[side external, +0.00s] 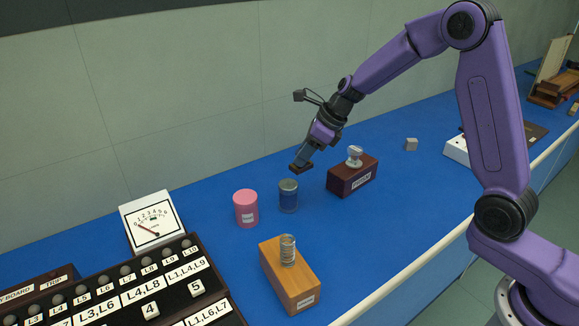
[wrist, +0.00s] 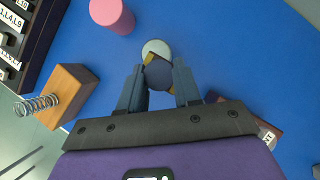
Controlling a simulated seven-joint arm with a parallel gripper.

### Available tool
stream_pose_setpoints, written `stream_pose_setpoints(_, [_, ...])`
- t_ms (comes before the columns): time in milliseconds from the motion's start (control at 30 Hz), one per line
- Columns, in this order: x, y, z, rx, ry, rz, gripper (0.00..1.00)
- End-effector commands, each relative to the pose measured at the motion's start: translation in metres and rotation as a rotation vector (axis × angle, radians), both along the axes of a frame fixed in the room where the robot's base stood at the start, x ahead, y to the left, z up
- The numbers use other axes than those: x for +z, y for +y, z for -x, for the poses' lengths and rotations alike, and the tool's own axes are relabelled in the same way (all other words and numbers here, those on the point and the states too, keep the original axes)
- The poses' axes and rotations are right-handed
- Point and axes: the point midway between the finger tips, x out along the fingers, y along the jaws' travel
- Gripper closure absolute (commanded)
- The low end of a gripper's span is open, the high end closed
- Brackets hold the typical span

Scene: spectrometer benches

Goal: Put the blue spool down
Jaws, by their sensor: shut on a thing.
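My gripper (side external: 301,167) is in the air above the blue bench, close to a silver-ended blue cylinder (side external: 288,195) that stands upright. In the wrist view my gripper (wrist: 159,80) is shut on the blue spool (wrist: 158,75), seen as a dark blue round end between the two fingers. The pale round top of the standing cylinder (wrist: 154,47) shows just beyond the spool, partly covered by it. In the side view the fingers mostly hide the spool, and its exact gap to the cylinder cannot be told.
A pink cylinder (side external: 246,208) stands left of the silver-ended one. A dark red block (side external: 352,178) with a pale knob is to the right. A wooden block with a spring (side external: 289,279) is in front. A meter (side external: 153,222) and switch board (side external: 115,291) fill the left.

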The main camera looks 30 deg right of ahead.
Motion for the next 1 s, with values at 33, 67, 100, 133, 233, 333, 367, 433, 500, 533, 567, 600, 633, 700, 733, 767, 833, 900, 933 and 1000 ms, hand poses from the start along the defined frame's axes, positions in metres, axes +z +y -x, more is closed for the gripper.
stream_pose_setpoints(33, [0.001, -0.018, 0.0, -0.022, -0.001, -0.001, 0.99])
stream_pose_setpoints(67, [0.001, -0.027, 0.0, -0.029, 0.0, 0.0, 0.99])
stream_pose_setpoints(100, [0.001, -0.038, 0.001, -0.04, 0.001, -0.001, 0.99])
stream_pose_setpoints(133, [0.001, -0.046, 0.002, -0.046, 0.001, -0.001, 0.99])
stream_pose_setpoints(233, [0.002, -0.066, 0.004, -0.064, -0.001, 0.0, 0.99])
stream_pose_setpoints(333, [0.001, -0.076, 0.002, -0.072, -0.001, -0.002, 0.99])
stream_pose_setpoints(367, [0.0, -0.077, 0.0, -0.072, -0.001, -0.002, 0.99])
stream_pose_setpoints(433, [-0.005, -0.078, -0.009, -0.073, 0.0, -0.002, 0.99])
stream_pose_setpoints(500, [-0.011, -0.077, -0.02, -0.071, 0.001, -0.001, 0.99])
stream_pose_setpoints(533, [-0.013, -0.077, -0.026, -0.071, 0.0, 0.0, 0.99])
stream_pose_setpoints(567, [-0.015, -0.077, -0.032, -0.071, 0.0, -0.001, 0.99])
stream_pose_setpoints(600, [-0.018, -0.076, -0.039, -0.072, 0.0, -0.001, 0.99])
stream_pose_setpoints(633, [-0.021, -0.076, -0.044, -0.071, 0.0, -0.002, 0.99])
stream_pose_setpoints(700, [-0.026, -0.076, -0.056, -0.071, 0.0, -0.001, 0.99])
stream_pose_setpoints(733, [-0.029, -0.075, -0.061, -0.07, -0.001, -0.001, 0.99])
stream_pose_setpoints(767, [-0.031, -0.075, -0.066, -0.071, -0.002, -0.001, 0.99])
stream_pose_setpoints(833, [-0.035, -0.075, -0.077, -0.07, -0.001, -0.001, 0.99])
stream_pose_setpoints(900, [-0.041, -0.074, -0.088, -0.072, 0.0, -0.001, 0.99])
stream_pose_setpoints(933, [-0.046, -0.074, -0.091, -0.072, 0.002, -0.002, 0.99])
stream_pose_setpoints(1000, [-0.057, -0.074, -0.099, -0.072, 0.002, -0.002, 0.99])
